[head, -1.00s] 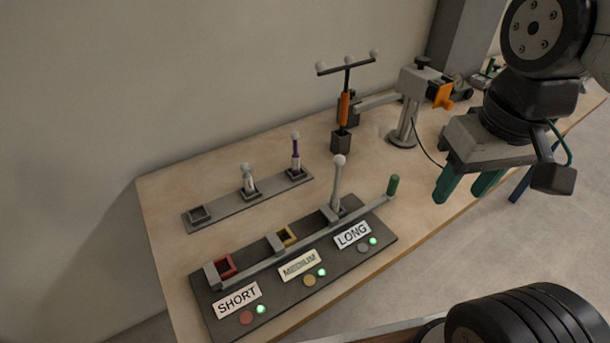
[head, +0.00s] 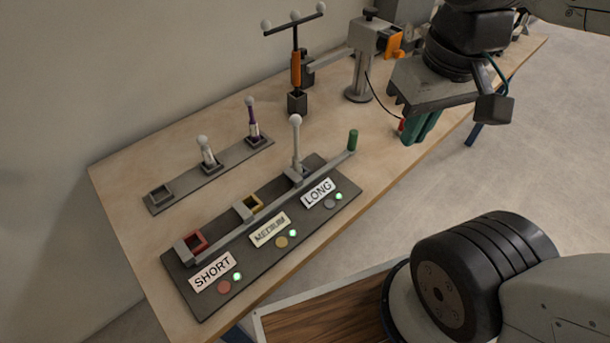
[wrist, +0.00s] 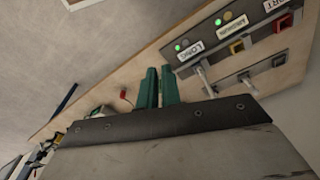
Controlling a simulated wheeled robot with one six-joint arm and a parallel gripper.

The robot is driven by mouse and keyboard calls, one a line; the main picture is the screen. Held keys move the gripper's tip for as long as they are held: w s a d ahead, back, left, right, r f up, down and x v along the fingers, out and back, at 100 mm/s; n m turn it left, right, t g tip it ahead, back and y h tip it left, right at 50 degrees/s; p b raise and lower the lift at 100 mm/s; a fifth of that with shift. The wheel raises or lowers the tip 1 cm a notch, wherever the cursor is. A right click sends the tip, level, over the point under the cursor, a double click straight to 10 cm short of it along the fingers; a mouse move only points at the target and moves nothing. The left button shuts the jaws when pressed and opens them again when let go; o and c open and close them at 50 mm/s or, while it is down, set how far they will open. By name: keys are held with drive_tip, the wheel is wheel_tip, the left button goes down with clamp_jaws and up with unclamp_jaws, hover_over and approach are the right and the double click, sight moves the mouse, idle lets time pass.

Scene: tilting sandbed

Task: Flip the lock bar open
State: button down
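The lock bar (head: 272,207) is a long grey bar lying along the dark panel (head: 195,308), across the fronts of the red, yellow and long sockets. An upright green handle (head: 353,140) stands at its far right end. A silver pin with a white ball (head: 296,145) stands in the LONG socket. My gripper (head: 420,128) is above the table's front edge, to the right of the green handle and apart from it. Its green fingers are together and empty; they also show in the wrist view (wrist: 160,86). The green handle cannot be made out in the wrist view.
A grey rack (head: 180,192) behind the panel holds two pins and has one empty socket. An orange-bodied stand with a three-ball top (head: 296,70) and a grey post (head: 360,70) stand farther back. Bare table lies between handle and post.

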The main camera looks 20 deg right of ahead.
drive_tip(key=w+d+f+m+y, duration=0.1)
drive_tip(key=w+d+f+m, duration=0.3)
drive_tip(key=w, duration=0.4)
drive_tip(key=w+d+f+m+g+y, duration=0.1)
drive_tip(key=w+d+f+m+y, duration=0.1)
drive_tip(key=w+d+f+m, duration=0.2)
drive_tip(key=w+d+f+m+g+y, duration=0.1)
drive_tip(key=w+d+f+m, duration=0.3)
drive_tip(key=w+d+m, duration=0.3)
drive_tip(key=w, duration=0.5)
drive_tip(key=shift+w+d+f+m, duration=0.2)
drive_tip(key=shift+w+d+m, duration=0.1)
drive_tip(key=shift+w+m, duration=0.1)
